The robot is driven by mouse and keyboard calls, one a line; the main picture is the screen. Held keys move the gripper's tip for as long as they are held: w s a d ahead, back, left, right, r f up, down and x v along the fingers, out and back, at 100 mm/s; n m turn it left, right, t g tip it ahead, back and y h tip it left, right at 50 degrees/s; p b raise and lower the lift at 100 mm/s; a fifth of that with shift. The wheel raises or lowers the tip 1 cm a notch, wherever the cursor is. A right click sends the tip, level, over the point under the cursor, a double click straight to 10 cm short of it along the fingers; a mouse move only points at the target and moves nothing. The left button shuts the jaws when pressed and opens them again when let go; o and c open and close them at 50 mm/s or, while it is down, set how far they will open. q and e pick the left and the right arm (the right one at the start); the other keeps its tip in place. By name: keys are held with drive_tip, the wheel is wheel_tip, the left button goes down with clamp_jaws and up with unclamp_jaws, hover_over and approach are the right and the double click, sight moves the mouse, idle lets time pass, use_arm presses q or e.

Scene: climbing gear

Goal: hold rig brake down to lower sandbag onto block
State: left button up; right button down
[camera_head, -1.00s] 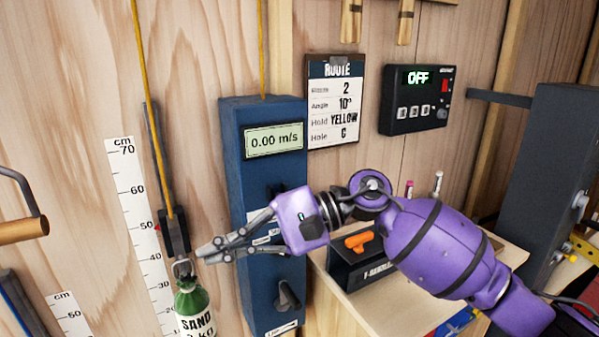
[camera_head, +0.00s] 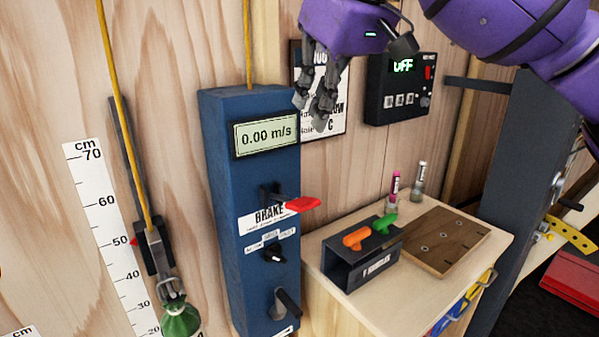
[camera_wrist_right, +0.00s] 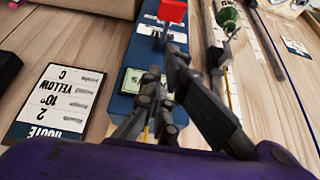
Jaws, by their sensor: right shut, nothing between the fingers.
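The rig is a tall blue box (camera_head: 225,190) with a display (camera_head: 266,135) reading 0.00 m/s. Its red-tipped brake lever (camera_head: 303,204) sticks out above the BRAKE label. The green sandbag (camera_head: 180,322) hangs from a yellow rope beside the scale, its lower part cut off by the frame. In the right wrist view the red lever tip (camera_wrist_right: 172,10) and the green sandbag (camera_wrist_right: 228,17) show at the top. My right gripper (camera_head: 317,105) is shut and empty, above and apart from the lever, in front of the route card. The block is not visible. My left gripper is out of view.
A cm scale (camera_head: 108,225) stands left of the rig, with a red marker near 50. Right of the rig, a wooden cabinet (camera_head: 335,300) carries a dark handle holder (camera_head: 350,268), a brown board (camera_head: 438,240) and two small bottles. A control box (camera_head: 397,88) reads OFF.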

drive_tip(key=shift+f, duration=0.1)
hover_over(301, 199)
drive_tip(key=w, duration=0.1)
drive_tip(key=f, duration=0.8)
drive_tip(key=shift+a+f+p, duration=0.3)
drive_tip(key=shift+a+f, duration=0.05)
drive_tip(key=shift+a, duration=0.05)
drive_tip(key=f, duration=0.3)
drive_tip(key=shift+s+d, duration=0.3)
drive_tip(key=shift+s, duration=0.05)
drive_tip(key=shift+s+f+p, duration=0.1)
drive_tip(key=shift+f+p, duration=0.2)
drive_tip(key=shift+f, duration=0.15)
drive_tip(key=shift+d+f, duration=0.1)
